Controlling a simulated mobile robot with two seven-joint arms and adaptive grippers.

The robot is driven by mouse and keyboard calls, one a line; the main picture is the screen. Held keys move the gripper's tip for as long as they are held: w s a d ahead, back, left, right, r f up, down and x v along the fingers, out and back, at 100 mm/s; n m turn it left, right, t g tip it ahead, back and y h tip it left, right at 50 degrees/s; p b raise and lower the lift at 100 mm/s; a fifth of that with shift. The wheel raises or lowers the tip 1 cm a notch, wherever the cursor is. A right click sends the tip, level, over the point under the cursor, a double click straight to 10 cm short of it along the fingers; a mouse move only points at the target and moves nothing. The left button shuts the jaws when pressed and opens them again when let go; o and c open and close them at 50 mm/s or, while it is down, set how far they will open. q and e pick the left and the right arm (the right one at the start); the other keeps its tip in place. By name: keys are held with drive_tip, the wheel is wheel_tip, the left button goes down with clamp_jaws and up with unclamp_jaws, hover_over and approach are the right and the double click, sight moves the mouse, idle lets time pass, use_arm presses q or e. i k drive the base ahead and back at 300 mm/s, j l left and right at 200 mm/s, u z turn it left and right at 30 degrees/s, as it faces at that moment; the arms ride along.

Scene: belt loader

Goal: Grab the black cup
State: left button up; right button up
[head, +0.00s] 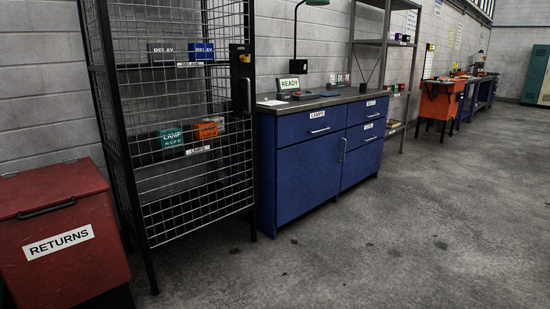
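A small dark object, possibly the black cup (364,86), stands at the right end of the grey worktop (325,100) on the blue cabinet (305,165). It is too small and dark for me to be sure it is a cup. Neither of my grippers shows in the head view.
A black wire-mesh cage (147,208) with relay and lamp boxes stands left of the cabinet. A red returns bin (85,262) is at the lower left. A grey shelf rack (383,42) and an orange bin (437,101) stand beyond the cabinet. The concrete floor (420,235) is clear.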

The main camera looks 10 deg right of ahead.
sight(363, 86)
drive_tip(key=i+l+z, duration=0.6)
drive_tip(key=i+z, duration=0.2)
drive_tip(key=i+l+z, duration=0.2)
drive_tip(key=i+z, duration=0.3)
drive_tip(key=i, duration=0.2)
drive_tip(key=i+z, duration=0.45)
drive_tip(key=i, duration=1.05)
drive_tip(key=i+l+u, duration=0.1)
drive_tip(key=i, duration=0.7)
drive_tip(key=i+u, duration=0.35)
drive_tip(key=i+l+u, duration=0.1)
drive_tip(key=i+u, duration=0.2)
drive_tip(key=i, duration=0.25)
drive_tip(key=i+l+u, duration=0.35)
drive_tip(key=i+j, duration=0.1)
